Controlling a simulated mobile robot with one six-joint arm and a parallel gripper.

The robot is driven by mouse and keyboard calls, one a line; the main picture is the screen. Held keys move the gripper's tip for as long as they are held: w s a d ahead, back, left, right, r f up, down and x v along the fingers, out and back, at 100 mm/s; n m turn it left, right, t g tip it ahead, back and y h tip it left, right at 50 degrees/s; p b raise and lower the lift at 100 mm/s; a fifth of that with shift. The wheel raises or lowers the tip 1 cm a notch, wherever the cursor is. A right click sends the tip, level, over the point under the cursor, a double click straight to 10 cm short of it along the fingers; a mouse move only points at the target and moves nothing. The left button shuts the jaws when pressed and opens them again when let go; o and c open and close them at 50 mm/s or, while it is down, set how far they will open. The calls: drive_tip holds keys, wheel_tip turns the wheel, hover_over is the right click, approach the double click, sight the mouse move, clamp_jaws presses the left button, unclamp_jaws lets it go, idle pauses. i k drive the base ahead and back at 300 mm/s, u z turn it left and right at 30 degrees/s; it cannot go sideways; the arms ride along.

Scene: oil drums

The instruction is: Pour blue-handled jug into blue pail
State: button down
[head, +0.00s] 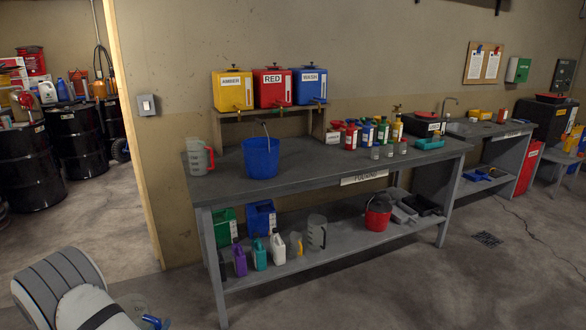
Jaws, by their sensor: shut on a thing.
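The blue pail (261,158) stands upright on the top of the grey workbench (300,184), left of its middle, with its thin handle up. I cannot see into it. At the bottom left edge, beside my arm, a pale see-through shape with a blue handle (153,321) shows, cut off by the frame. It looks like the blue-handled jug, well left of and below the pail. Its contents cannot be made out. My gripper's fingers are not visible; only links of my arm show there.
A red-handled jug (198,158) stands left of the pail. Yellow, red and blue tanks (272,88) sit on a shelf behind it. Several small bottles (368,133) stand to its right. The lower shelf holds jugs and a red bucket (377,214). The floor before the bench is clear.

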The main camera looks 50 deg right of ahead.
sight(261, 155)
drive_tip(key=u, duration=1.4)
drive_tip(key=i, duration=0.1)
drive_tip(key=z, duration=2.95)
drive_tip(key=i, duration=1)
drive_tip(key=u, duration=0.05)
